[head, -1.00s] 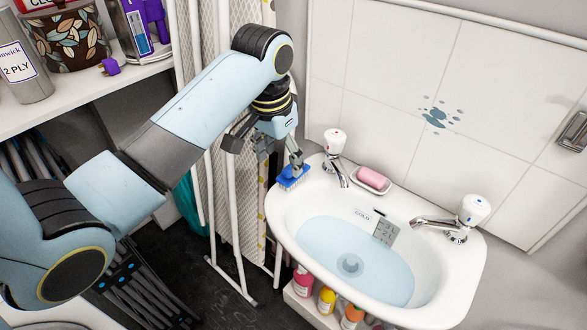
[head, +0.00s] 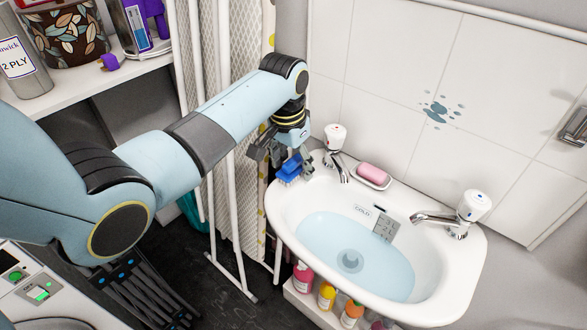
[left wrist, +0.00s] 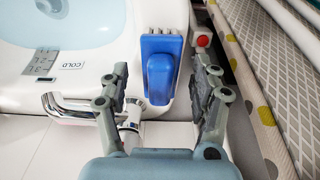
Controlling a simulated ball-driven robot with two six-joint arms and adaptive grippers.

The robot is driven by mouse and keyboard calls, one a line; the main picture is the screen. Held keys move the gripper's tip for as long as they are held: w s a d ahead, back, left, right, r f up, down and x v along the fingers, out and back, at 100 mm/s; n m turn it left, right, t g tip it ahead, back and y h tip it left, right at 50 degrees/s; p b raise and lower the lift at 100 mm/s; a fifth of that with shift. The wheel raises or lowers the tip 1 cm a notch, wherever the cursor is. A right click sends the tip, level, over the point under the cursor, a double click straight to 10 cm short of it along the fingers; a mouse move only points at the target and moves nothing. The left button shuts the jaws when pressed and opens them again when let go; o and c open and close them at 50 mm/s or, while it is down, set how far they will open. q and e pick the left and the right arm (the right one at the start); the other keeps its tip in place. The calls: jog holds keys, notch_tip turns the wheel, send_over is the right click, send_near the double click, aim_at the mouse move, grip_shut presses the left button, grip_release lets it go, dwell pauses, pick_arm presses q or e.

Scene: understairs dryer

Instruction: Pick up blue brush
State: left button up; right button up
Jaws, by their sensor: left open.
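The blue brush (head: 290,170) sits at the left back corner of the white sink (head: 440,292), beside the left tap (head: 335,140). My left gripper (head: 284,160) is right at the brush and partly covers it in the head view. In the left wrist view the blue brush (left wrist: 160,66) lies between the two spread fingers of the left gripper (left wrist: 164,98), nearer their tips. Gaps show between the brush and both fingers, so the gripper is open and not holding it. My right gripper is not in view.
A pink soap (head: 373,173) lies in a dish behind the basin. The right tap (head: 466,213) stands farther right. An ironing board (head: 235,190) and white rack rails stand close to the left of the sink. Coloured bottles (head: 327,296) stand below it.

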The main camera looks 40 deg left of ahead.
aim_at(293, 160)
pick_arm(q)
jog(key=shift+f, duration=0.2)
jog(key=c, duration=1.3)
notch_tip(293, 160, up, 10)
jog(key=shift+r+p, duration=0.1)
jog(key=shift+p, duration=0.3)
